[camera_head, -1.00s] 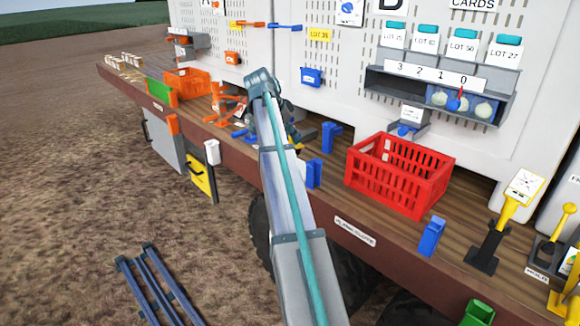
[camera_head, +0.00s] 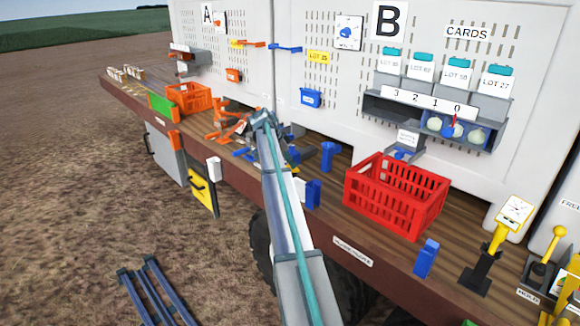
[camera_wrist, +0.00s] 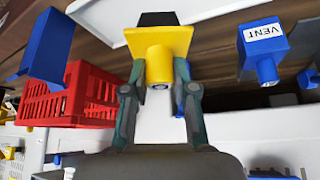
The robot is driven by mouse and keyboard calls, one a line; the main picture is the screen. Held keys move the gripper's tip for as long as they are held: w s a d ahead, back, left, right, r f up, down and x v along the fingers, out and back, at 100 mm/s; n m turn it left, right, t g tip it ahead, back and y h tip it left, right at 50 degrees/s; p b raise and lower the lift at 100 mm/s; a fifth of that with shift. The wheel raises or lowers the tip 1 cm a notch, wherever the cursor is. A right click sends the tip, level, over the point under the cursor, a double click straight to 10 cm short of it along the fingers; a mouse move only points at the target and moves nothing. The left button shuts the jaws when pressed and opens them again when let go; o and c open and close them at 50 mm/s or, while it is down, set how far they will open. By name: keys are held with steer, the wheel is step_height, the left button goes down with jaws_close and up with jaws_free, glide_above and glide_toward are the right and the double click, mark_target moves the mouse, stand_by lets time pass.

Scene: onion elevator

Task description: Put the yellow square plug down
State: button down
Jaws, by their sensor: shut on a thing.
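The yellow square plug (camera_wrist: 160,42) has a square yellow head, a round yellow stem and a black end piece. In the wrist view it sits between the two fingers of my gripper (camera_wrist: 158,84), which are shut on its round stem. A pale flat panel lies behind its head; I cannot tell whether the plug touches it.
The red crate (camera_head: 350,198) stands on the deck, also in the wrist view (camera_wrist: 40,104). Blue blocks (camera_head: 327,156) stand beside my arm. A blue box marked VENT (camera_wrist: 262,42) is right of the plug in the wrist view. Orange parts (camera_head: 228,126) lie to the left.

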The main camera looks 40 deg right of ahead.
steer(key=shift+w+d+f, duration=0.2)
steer(key=shift+w+f, duration=0.05)
steer(key=shift+f, duration=0.05)
steer(key=shift+w+f+p, duration=0.1)
steer(key=shift+f+p, duration=0.65)
steer(key=shift+f, duration=1.1)
steer(key=shift+f, duration=0.2)
steer(key=c, duration=0.9)
jaws_free()
steer(key=shift+r, duration=0.1)
